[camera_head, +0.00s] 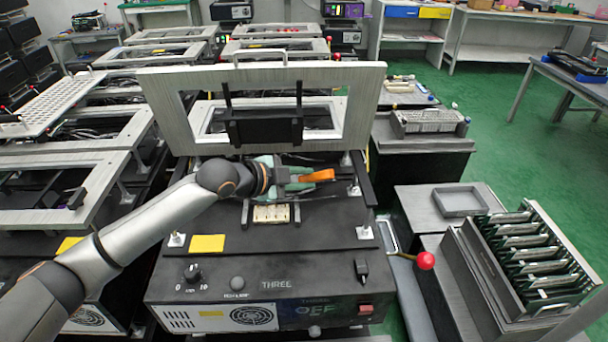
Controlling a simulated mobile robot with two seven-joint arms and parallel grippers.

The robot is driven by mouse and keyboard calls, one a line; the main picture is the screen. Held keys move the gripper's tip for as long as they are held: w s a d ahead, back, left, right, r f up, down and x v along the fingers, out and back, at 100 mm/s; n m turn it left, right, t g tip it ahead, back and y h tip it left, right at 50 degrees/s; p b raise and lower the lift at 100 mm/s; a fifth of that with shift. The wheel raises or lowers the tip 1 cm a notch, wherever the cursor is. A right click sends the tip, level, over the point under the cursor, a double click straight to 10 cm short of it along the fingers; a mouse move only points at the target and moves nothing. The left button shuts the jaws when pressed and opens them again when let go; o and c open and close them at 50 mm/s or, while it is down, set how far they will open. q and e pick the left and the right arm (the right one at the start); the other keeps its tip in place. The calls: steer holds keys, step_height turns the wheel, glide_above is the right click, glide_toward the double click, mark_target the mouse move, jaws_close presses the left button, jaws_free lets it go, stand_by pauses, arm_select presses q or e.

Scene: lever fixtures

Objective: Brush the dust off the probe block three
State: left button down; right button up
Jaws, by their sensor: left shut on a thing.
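The fixture labelled THREE (330,285) stands in front of me with its framed lid (365,105) raised. Its small beige probe block (271,214) sits on the black top between two dark posts. My left gripper (298,178) is just behind and above the block, apart from it in the picture. It is shut on an orange-handled brush (318,176). The bristles are hard to make out and are partly hidden by the gripper. Any dust on the block is too small to tell. My right gripper is not in view.
A lever with a red ball (425,260) stands at the fixture's right side. A rack of green boards (525,255) and a grey tray (460,201) are further right. Neighbouring fixtures crowd the left and back. The raised lid stands behind my gripper.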

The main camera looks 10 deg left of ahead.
arm_select(q)
steer(key=shift+f+b, duration=1.35)
steer(key=shift+f, duration=2)
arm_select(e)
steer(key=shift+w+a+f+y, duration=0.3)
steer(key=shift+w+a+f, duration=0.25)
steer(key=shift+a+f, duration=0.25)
arm_select(q)
steer(key=shift+f, duration=0.15)
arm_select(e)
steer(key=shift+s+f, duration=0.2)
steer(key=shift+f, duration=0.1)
arm_select(q)
steer(key=shift+f+b, duration=0.45)
steer(key=shift+f, duration=0.2)
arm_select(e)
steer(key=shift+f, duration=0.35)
